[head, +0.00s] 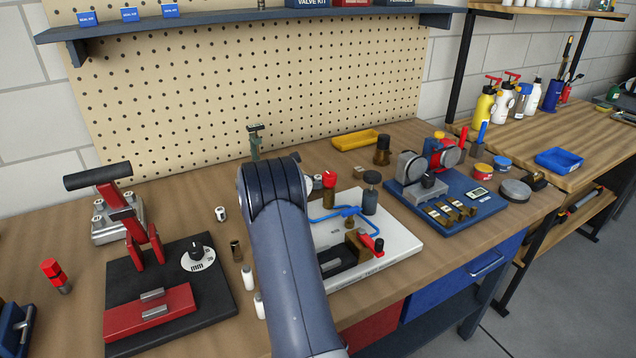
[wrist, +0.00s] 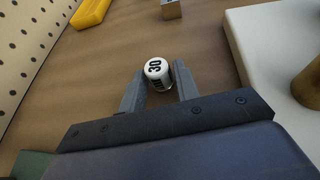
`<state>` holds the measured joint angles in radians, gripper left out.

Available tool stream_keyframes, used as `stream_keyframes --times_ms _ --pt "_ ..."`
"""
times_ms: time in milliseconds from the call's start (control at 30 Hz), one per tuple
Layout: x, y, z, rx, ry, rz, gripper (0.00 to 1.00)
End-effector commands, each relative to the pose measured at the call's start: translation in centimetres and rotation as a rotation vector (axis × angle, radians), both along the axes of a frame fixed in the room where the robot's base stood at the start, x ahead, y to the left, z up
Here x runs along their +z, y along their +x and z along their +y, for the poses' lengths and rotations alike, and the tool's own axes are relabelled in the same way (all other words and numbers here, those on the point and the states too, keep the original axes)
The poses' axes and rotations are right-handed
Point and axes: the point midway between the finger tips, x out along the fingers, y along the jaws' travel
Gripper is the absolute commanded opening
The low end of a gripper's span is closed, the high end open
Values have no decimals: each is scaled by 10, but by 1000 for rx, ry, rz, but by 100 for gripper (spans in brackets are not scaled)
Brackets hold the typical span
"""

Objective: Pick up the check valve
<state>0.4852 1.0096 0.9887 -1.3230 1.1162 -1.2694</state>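I cannot tell for certain whether this cylinder is the check valve.
A white board (head: 398,246) with a blue tube and brass parts lies right of my arm. A yellow tray (head: 355,140) and a small block (head: 358,172) lie farther back. A red lever press (head: 150,312) stands left. The pegboard (head: 330,70) rises behind the bench.

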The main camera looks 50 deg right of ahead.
Motion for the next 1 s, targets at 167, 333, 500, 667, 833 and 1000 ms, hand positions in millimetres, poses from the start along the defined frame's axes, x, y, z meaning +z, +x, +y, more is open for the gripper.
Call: stream_keyframes --times_ms 167,333,500,667,833,1000 --pt "0 0 0 0 0 0 15" --pt "0 0 0 0 0 0 1" --pt "0 0 0 0 0 0 1" --pt "10 0 0 -1 -2 -4 1" --pt "42 0 0 0 -3 -6 1" --pt "75 0 0 0 -2 -5 1"
